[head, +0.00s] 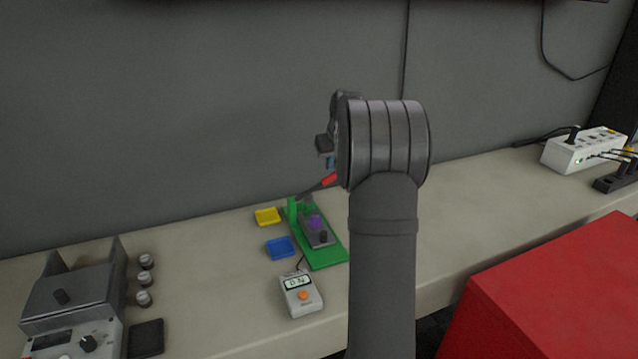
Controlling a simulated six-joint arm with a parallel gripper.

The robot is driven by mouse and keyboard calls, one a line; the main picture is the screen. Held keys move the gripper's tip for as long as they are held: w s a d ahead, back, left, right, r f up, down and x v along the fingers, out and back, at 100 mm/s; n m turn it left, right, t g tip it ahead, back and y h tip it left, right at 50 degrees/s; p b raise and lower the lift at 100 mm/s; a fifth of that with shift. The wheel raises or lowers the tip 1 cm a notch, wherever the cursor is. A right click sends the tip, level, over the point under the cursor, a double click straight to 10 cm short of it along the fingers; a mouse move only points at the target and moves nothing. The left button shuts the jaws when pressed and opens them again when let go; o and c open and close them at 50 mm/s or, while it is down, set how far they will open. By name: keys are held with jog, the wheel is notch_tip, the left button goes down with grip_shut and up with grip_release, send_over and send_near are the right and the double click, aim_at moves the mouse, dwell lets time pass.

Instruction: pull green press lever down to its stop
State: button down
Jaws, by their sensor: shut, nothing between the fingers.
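The green press (328,256) stands on the bench near the middle of the head view, with an upright green post at its left. Its lever shows as a dark bar with a red grip (329,180), slanting up to the right from the post. A purple piece (314,222) sits on a grey block on the press base. My gripper (326,160) is shut and empty, just above the red grip. My arm hides part of the gripper and the right end of the lever, so I cannot tell whether they touch.
A yellow tray (267,216) and a blue tray (280,248) lie left of the press. A white meter (301,296) with an orange button sits in front. A grey machine (75,292) stands at left, a red box (560,295) at right.

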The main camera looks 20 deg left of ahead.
aim_at(332, 174)
jog(key=shift+f, duration=0.15)
jog(key=shift+w+d+f, duration=0.15)
jog(key=shift+f, duration=1.45)
jog(key=shift+w+d+f, duration=0.1)
jog(key=shift+f, duration=1.7)
jog(key=shift+r, duration=5.1)
jog(key=shift+f, duration=0.1)
